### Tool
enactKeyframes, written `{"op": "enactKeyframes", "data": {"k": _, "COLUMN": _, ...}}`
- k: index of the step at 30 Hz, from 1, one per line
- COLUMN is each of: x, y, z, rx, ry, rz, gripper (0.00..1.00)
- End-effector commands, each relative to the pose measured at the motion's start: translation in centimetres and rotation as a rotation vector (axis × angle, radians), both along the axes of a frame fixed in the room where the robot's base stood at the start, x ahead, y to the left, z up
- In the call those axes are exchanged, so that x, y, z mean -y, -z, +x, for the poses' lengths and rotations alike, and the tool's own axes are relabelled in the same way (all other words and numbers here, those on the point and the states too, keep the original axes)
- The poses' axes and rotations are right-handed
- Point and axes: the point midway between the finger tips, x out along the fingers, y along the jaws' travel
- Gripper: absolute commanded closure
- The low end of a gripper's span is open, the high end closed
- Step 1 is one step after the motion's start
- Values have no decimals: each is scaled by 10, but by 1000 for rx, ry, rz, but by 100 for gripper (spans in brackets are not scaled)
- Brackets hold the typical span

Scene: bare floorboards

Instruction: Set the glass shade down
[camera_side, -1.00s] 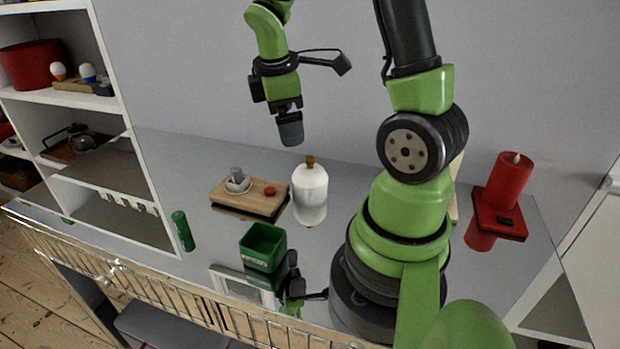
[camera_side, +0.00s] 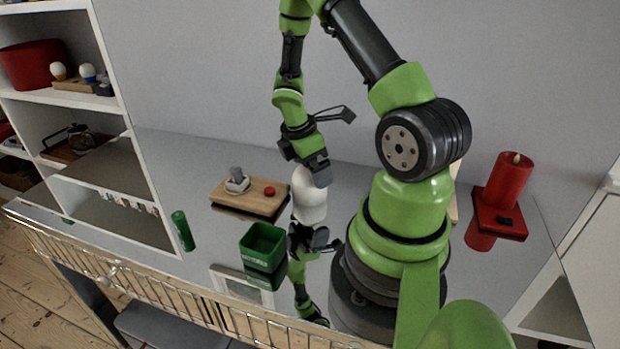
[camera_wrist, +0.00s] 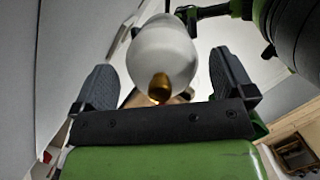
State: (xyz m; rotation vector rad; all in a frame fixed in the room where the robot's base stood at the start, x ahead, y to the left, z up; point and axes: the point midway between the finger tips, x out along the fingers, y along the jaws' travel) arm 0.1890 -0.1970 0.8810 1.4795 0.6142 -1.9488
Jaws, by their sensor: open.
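The glass shade (camera_side: 309,205) is a white, dome-topped piece standing upright on the glossy tabletop, just right of a wooden board (camera_side: 238,207). My gripper (camera_side: 318,174) is low at the shade's top and hides its knob in the side view. In the wrist view the shade (camera_wrist: 163,50) and its brass-coloured knob (camera_wrist: 159,87) show between my two dark fingers (camera_wrist: 163,62). The fingers are open, with a gap visible on each side of the shade. The board carries a small grey piece (camera_side: 237,181) and a red button (camera_side: 269,191).
A red candle (camera_side: 507,182) on a red base is at right. White shelves (camera_side: 95,150) border the left. A wire rail (camera_side: 130,283) runs along the front.

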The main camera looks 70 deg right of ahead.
Motion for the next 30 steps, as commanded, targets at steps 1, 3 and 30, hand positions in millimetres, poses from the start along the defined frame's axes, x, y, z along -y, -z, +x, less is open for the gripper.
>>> {"op": "enactKeyframes", "data": {"k": 1, "x": 1, "y": 6, "z": -1, "rx": -2, "ry": 0, "rz": 2, "gripper": 0}}
{"op": "enactKeyframes", "data": {"k": 3, "x": 1, "y": 10, "z": -2, "rx": -1, "ry": 1, "rz": 2, "gripper": 0}}
{"op": "enactKeyframes", "data": {"k": 30, "x": 3, "y": -2, "z": -1, "rx": 4, "ry": 2, "rz": -3, "gripper": 45}}
